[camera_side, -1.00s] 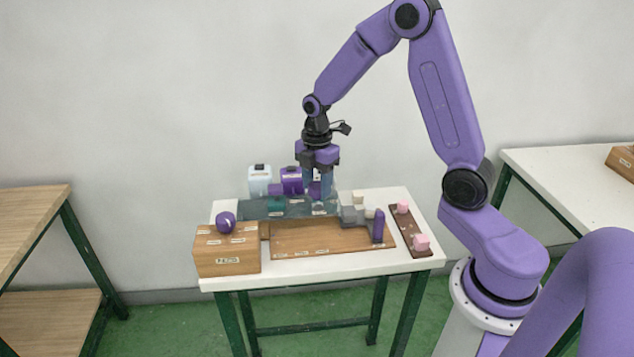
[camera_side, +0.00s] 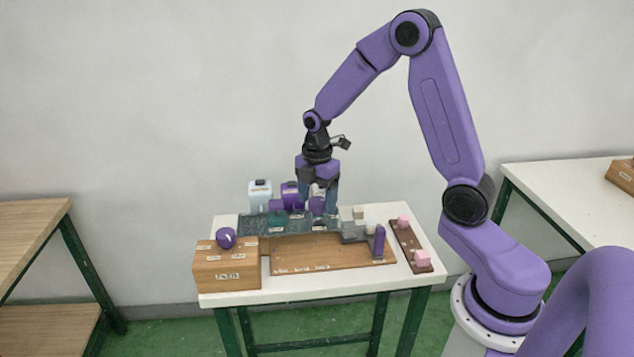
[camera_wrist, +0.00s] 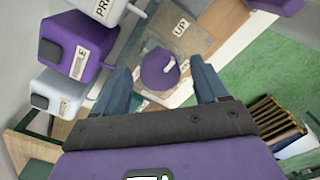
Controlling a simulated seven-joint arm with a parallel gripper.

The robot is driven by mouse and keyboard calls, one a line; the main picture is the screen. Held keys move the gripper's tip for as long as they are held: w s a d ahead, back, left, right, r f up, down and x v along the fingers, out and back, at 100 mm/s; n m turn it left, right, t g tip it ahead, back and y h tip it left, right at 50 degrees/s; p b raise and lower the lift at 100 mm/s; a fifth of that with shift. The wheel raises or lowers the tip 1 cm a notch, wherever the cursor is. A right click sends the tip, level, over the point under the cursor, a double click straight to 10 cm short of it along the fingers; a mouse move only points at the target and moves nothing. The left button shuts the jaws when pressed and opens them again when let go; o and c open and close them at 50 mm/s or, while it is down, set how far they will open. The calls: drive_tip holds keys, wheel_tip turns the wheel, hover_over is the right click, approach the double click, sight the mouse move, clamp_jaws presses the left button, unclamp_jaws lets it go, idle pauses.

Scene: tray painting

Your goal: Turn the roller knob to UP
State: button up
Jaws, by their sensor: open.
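My gripper (camera_wrist: 159,76) is open, with one blue finger on each side of the knob; contact is not clear. In the side view my gripper (camera_side: 318,202) is low over the dark plate, partly hiding the knob. Another purple knob (camera_side: 226,238) is on a labelled wooden box.
White and purple jugs (camera_wrist: 66,87) stand close at the left in the wrist view.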

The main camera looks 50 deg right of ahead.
sight(317, 203)
wheel_tip(317, 203, up, 17)
drive_tip(key=shift+r, duration=0.15)
idle(0.4)
drive_tip(key=shift+a, duration=0.1)
drive_tip(key=s+a+f+m, duration=0.3)
drive_tip(key=s+a+f, duration=0.1)
drive_tip(key=s+a, duration=0.8)
drive_tip(key=s+f+m, duration=0.1)
drive_tip(key=s+f, duration=0.1)
drive_tip(key=s, duration=0.6)
drive_tip(key=s+f+m, duration=0.1)
drive_tip(key=s+f, duration=0.2)
drive_tip(key=s, duration=0.5)
drive_tip(key=shift+d+m, duration=0.3)
drive_tip(key=shift+d, duration=0.15)
